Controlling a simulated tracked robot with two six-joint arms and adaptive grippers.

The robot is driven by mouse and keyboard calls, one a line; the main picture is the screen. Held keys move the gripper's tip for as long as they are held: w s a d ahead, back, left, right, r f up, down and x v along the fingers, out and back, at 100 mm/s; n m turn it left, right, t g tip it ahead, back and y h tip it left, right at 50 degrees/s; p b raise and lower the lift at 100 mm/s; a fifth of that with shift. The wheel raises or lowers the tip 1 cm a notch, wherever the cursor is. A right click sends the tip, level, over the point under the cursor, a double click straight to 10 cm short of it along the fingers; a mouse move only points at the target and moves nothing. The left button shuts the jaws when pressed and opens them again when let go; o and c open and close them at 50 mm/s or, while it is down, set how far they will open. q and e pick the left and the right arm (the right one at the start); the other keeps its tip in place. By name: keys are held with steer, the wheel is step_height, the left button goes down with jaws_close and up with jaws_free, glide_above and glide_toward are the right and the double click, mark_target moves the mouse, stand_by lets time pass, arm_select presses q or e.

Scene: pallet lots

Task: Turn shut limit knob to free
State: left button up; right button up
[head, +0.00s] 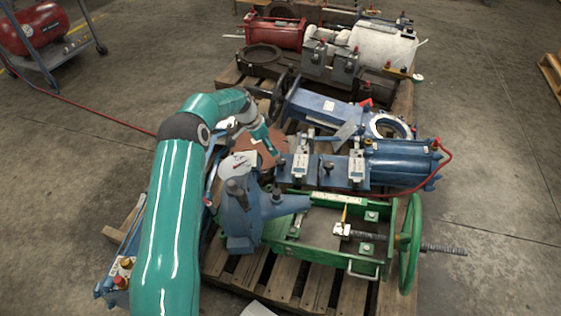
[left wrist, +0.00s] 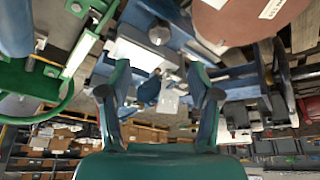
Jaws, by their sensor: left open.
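Blue equipment (head: 385,165) lies across the pallet, with light plates and small dark fittings on its left part. A dark knob (head: 328,166) stands between the plates; I cannot read its marking or setting. My left gripper (head: 281,158) reaches down to the left end of this equipment, its fingertips hard to make out in the head view. In the left wrist view, the left gripper (left wrist: 158,74) has its fingers spread. A dark blue knob-like part (left wrist: 150,90) shows between them, beside a pale block (left wrist: 171,102). I cannot tell whether the fingers touch it. My right gripper is out of view.
A green frame (head: 310,255) with a green handwheel (head: 410,243) lies at the front of the wooden pallet (head: 282,290). A blue-grey casting (head: 240,222) stands left of it. A red hose (head: 100,118) crosses the floor.

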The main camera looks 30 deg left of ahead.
mark_target(280, 160)
arm_select(q)
steer(key=b+x, duration=0.3)
steer(key=x, duration=0.7)
steer(key=shift+w+d+f, duration=0.1)
steer(key=shift+f, duration=0.15)
steer(key=c, duration=1.1)
steer(key=shift+r+n+p, duration=0.15)
steer(key=shift+n+p, duration=0.2)
steer(key=shift+n, duration=0.35)
steer(key=shift+n+y, duration=0.5)
steer(key=shift+n, duration=0.4)
steer(key=o, duration=1.1)
